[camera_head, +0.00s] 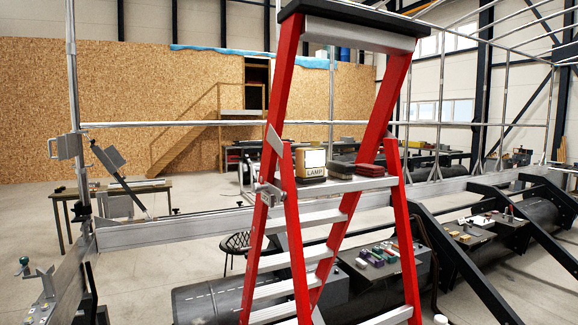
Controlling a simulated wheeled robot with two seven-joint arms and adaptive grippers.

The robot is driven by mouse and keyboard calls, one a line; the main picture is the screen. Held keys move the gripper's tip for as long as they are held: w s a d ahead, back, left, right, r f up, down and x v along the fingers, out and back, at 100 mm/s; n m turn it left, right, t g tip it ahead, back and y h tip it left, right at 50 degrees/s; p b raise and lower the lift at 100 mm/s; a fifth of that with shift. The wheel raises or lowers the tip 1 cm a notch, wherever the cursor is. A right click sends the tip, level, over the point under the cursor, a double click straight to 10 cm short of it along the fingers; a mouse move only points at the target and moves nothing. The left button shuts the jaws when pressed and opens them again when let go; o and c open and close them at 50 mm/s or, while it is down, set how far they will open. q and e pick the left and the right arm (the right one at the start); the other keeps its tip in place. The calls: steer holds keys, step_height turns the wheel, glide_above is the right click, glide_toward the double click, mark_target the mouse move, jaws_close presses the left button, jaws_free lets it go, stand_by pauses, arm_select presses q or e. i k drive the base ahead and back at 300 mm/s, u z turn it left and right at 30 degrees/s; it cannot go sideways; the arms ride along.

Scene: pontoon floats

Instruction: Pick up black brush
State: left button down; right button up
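A dark block-shaped object (341,170), which looks like the black brush, lies on the grey upper step (350,184) of a red stepladder (283,100). Neither of my grippers shows in the head view.
The ladder's red legs and rails frame the step. Black pontoon floats (210,302) and a flat dark surface with several small items (378,255) lie behind it. A metal rail (170,232) crosses on the left. A table (120,187) stands farther back.

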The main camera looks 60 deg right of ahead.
mark_target(341, 170)
steer(key=z, duration=0.35)
steer(key=i, duration=1.25)
steer(key=z, duration=1.7)
steer(key=i, duration=0.8)
steer(key=z, duration=0.9)
